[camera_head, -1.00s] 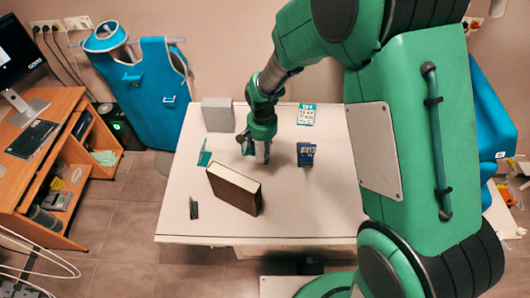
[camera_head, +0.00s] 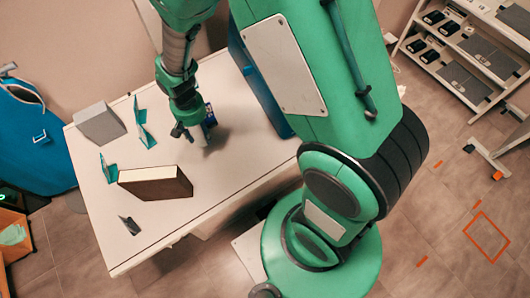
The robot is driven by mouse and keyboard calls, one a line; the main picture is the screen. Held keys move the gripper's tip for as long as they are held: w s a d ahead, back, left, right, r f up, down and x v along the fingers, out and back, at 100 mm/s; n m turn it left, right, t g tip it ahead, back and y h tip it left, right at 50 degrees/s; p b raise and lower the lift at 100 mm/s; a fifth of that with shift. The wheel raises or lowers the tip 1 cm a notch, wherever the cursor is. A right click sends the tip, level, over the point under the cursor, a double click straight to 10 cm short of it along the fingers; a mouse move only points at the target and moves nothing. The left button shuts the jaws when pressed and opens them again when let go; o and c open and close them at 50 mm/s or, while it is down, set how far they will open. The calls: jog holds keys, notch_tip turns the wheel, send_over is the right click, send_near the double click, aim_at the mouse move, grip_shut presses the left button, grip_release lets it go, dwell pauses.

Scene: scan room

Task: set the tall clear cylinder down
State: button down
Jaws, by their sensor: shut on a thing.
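My gripper (camera_head: 203,140) points down over the white table (camera_head: 95,200), in the middle of the head view. It is shut, and what it holds is the tall clear cylinder as far as I can tell; its clear body does not stand out at the fingers. Whether its base touches the table I cannot tell. A small blue box (camera_head: 210,114) stands right behind my gripper and is partly hidden by it.
A brown-and-cream block (camera_head: 155,183) lies left of my gripper.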

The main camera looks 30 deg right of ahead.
jog(key=s+d+f, duration=0.1)
jog(key=s+d, duration=0.4)
jog(key=s, duration=0.4)
jog(key=s+d+f, duration=0.1)
jog(key=s+d, duration=0.4)
jog(key=s, duration=0.5)
jog(key=s+d+f, duration=0.2)
jog(key=s+d, duration=0.3)
jog(key=s, duration=0.5)
jog(key=shift+d, duration=0.4)
jog(key=shift+w+f, duration=0.15)
jog(key=w+d, duration=0.1)
jog(key=w, duration=0.4)
jog(key=w+d+f+b, duration=0.1)
jog(key=w, duration=0.4)
jog(key=w+d, duration=0.1)
jog(key=w, duration=0.4)
jog(key=shift+w+f, duration=0.2)
jog(key=shift+w, duration=0.1)
jog(key=shift+f, duration=0.1)
jog(key=shift+f+b, duration=0.45)
jog(key=shift+f, duration=1.25)
jog(key=shift+f, duration=0.1)
